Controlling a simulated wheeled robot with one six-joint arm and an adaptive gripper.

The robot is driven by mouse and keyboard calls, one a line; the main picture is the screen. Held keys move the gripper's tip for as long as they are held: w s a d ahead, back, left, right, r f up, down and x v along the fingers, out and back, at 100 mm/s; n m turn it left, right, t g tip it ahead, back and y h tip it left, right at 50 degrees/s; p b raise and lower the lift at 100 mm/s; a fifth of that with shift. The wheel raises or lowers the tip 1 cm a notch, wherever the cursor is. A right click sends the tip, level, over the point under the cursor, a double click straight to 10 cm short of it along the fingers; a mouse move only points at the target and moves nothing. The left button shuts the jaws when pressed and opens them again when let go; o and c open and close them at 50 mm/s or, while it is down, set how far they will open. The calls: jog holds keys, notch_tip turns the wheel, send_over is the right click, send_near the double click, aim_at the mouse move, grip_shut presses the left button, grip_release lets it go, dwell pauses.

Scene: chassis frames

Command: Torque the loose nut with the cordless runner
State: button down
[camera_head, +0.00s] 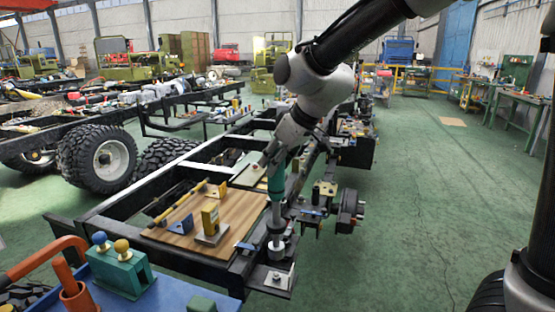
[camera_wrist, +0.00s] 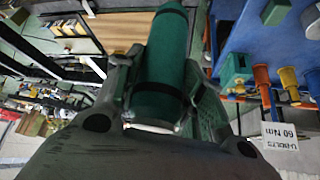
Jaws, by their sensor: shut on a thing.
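My gripper (camera_head: 274,165) is shut around the teal body of the cordless runner (camera_head: 277,185), which hangs nearly upright. The runner's grey shaft and wide socket end point down at the near corner of the chassis frame (camera_head: 235,272). The socket is just above or at a dark bracket plate (camera_head: 262,284) there; I cannot tell if it touches. A small light nut-like piece (camera_head: 277,276) shows on that plate. Which nut is loose cannot be told. In the wrist view, the runner (camera_wrist: 168,55) lies between my fingers and its socket end is out of view.
A wooden board (camera_head: 180,240) with small blocks lies on the frame left of the runner. A blue bench (camera_head: 160,290) with a green holder (camera_head: 118,270) is at front left. A "U-BOLTS 60 Nm" card (camera_wrist: 281,134) shows in the wrist view.

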aim_at(277, 197)
jog(key=shift+f, duration=5.2)
dwell(0.6)
jog(key=shift+s+f, duration=0.1)
jog(key=shift+f, duration=0.1)
dwell(1.2)
